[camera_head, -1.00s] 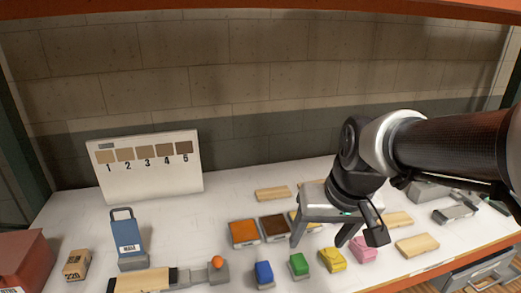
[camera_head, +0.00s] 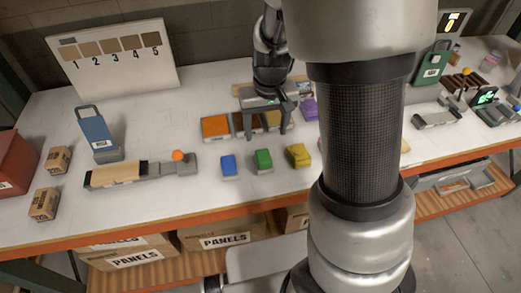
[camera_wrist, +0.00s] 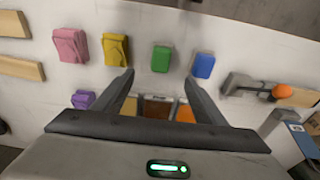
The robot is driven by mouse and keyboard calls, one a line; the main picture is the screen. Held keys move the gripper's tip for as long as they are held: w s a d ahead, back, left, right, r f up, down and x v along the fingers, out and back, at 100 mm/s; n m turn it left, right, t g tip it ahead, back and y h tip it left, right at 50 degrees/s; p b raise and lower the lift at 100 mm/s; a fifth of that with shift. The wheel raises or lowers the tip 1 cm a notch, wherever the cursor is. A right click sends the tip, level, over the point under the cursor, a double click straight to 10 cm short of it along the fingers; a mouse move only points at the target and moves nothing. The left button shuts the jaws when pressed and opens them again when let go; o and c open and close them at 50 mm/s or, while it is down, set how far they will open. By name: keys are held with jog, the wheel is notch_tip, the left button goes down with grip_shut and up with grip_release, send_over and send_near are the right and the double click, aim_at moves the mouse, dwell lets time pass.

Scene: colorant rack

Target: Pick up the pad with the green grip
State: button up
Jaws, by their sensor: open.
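The pad with the green grip (camera_head: 263,159) stands on the white bench top, between the pad with the blue grip (camera_head: 228,165) and the pad with the yellow grip (camera_head: 299,154). My gripper (camera_head: 265,134) is open and empty, above and behind the green one, over the colour trays. In the wrist view, the green grip (camera_wrist: 161,59) shows just beyond the gap between my spread fingertips (camera_wrist: 160,77). Nothing hides it there. My fingers appear apart from every pad.
An orange tray (camera_head: 215,127) and brown trays lie behind the pads, under my gripper. A purple-grip pad (camera_head: 309,109) lies to the right; a pink one (camera_wrist: 71,45) shows in the wrist view. A wooden block on a holder with an orange knob (camera_head: 178,155) lies left.

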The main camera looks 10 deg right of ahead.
aim_at(264, 156)
jog(key=f, duration=0.4)
jog(key=w+f, duration=0.1)
jog(key=f, duration=0.9)
jog(key=shift+w+a, duration=0.1)
jog(key=shift+w, duration=0.15)
jog(key=c, duration=1.1)
notch_tip(264, 156, up, 10)
jog(key=shift+c, duration=0.2)
